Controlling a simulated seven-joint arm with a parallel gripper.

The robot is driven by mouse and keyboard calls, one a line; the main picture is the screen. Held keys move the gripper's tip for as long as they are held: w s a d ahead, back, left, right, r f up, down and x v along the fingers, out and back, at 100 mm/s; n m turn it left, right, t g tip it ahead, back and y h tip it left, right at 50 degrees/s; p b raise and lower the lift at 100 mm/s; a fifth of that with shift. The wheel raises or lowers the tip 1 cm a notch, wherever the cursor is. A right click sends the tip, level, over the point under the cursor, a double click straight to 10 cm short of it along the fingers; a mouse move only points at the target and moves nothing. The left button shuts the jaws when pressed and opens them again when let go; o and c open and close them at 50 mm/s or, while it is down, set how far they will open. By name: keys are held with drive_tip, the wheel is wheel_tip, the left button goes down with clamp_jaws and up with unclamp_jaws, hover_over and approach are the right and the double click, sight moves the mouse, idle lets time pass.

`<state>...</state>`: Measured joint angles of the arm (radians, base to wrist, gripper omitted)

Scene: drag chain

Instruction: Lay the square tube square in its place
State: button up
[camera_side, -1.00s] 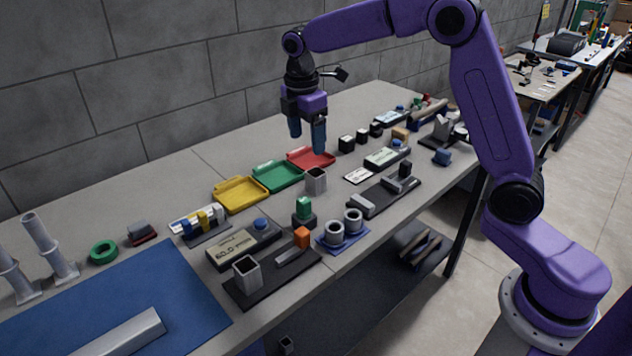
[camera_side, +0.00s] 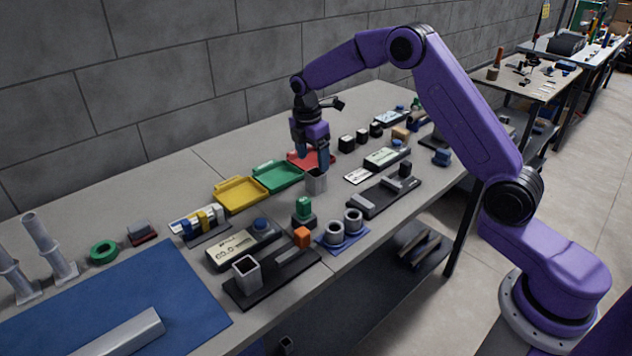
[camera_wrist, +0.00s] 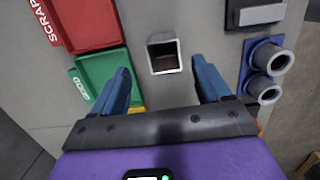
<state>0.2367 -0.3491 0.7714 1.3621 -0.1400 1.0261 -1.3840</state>
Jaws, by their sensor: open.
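A short grey square tube (camera_side: 316,182) stands upright on the bench, just in front of the red tray. The wrist view shows this tube (camera_wrist: 164,55) from above, its square opening facing me, ahead of and between my fingertips. My gripper (camera_side: 313,160) is open and empty, low over the tube; its fingers (camera_wrist: 165,78) are spread wider than the tube. Whether they touch it I cannot tell. Which place the task means is unclear.
Red (camera_side: 322,164), green (camera_side: 278,178) and yellow (camera_side: 240,195) trays lie left of and behind the tube. A blue holder with two grey rings (camera_side: 342,236) and a green-topped block (camera_side: 303,210) stand in front. A dark fixture (camera_side: 386,197) is to the right.

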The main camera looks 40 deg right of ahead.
sight(316, 179)
drive_tip(key=shift+s+d+f, duration=0.1)
drive_tip(key=shift+d+f, duration=0.05)
drive_tip(key=shift+f, duration=1.15)
drive_tip(key=shift+s+d+f, duration=0.1)
drive_tip(key=shift+d+f, duration=0.1)
drive_tip(key=shift+f, duration=1.15)
drive_tip(key=shift+s+d+f, duration=0.1)
drive_tip(key=shift+d+f, duration=0.05)
drive_tip(key=shift+f, duration=1.15)
drive_tip(key=c, duration=1.2)
drive_tip(key=shift+r, duration=0.1)
